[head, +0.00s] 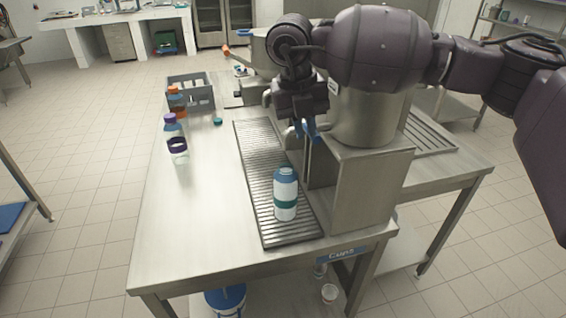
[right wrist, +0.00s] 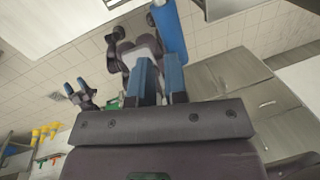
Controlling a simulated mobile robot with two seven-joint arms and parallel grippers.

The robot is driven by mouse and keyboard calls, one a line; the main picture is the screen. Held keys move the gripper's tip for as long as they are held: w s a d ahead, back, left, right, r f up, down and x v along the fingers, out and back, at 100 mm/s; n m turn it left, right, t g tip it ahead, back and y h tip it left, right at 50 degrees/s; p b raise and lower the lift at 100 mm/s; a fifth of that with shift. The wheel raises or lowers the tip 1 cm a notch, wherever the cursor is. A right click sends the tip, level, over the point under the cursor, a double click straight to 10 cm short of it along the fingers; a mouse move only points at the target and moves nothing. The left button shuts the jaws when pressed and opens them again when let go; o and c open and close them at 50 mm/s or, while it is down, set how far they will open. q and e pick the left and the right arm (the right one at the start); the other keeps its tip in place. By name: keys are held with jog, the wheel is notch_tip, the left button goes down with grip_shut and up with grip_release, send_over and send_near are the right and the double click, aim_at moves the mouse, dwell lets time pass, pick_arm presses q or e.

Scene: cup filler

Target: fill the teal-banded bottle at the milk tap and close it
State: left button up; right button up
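The teal-banded bottle (head: 285,196) stands upright on the slatted drip tray (head: 276,239), near its front end. It looks pale inside, with a bluish top; I cannot tell how full it is. A small teal cap (head: 217,121) lies on the table left of the tray. My right gripper (head: 305,128) is above the tray, behind and above the bottle, by the taps. Its blue fingers are apart in the right wrist view (right wrist: 162,75), beside a blue bar (right wrist: 168,28). My left gripper (right wrist: 78,90) shows only there, fingers apart and empty.
A purple-banded bottle (head: 177,147) and an orange-capped bottle (head: 176,100) stand on the left of the table, near a grey crate (head: 203,98). The steel dispenser (head: 372,190) blocks the right side. The front left tabletop (head: 190,225) is clear.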

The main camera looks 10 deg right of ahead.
jog(key=shift+d+f, duration=0.65)
jog(key=shift+f, duration=0.05)
jog(key=a+r, duration=0.3)
jog(key=r, duration=0.9)
jog(key=shift+b, duration=0.35)
jog(key=shift+a, duration=0.1)
